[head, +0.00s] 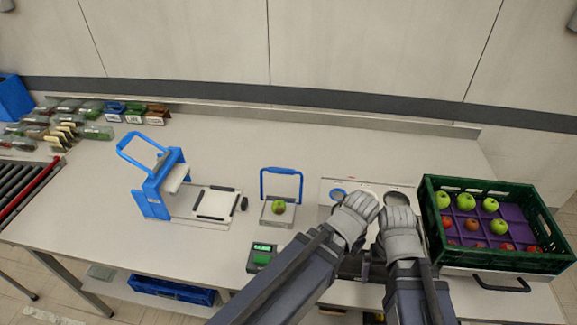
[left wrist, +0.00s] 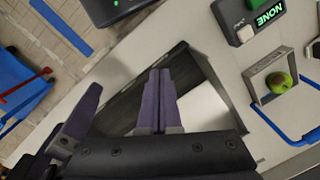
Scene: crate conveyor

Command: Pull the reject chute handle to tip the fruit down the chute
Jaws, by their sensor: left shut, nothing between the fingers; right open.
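A green apple (head: 279,207) sits on a small pale tray (head: 268,218) at the middle of the bench. A blue U-shaped handle (head: 281,171) stands upright at the tray's back edge. The left wrist view also shows the apple (left wrist: 280,83) on the tray and the blue handle (left wrist: 270,122). My left gripper (left wrist: 161,72) is shut and empty over a dark recess, apart from the tray and handle. In the head view my left gripper (head: 357,210) is right of the tray. My right gripper (head: 398,215) is open beside it; the fingertips are mostly hidden.
A green crate (head: 432,220) with several apples stands at the right. A blue-handled press (head: 152,190) stands left of the tray. A display box (head: 262,255) is in front of the tray; its screen reads NONE in the left wrist view. The bench behind the tray is clear.

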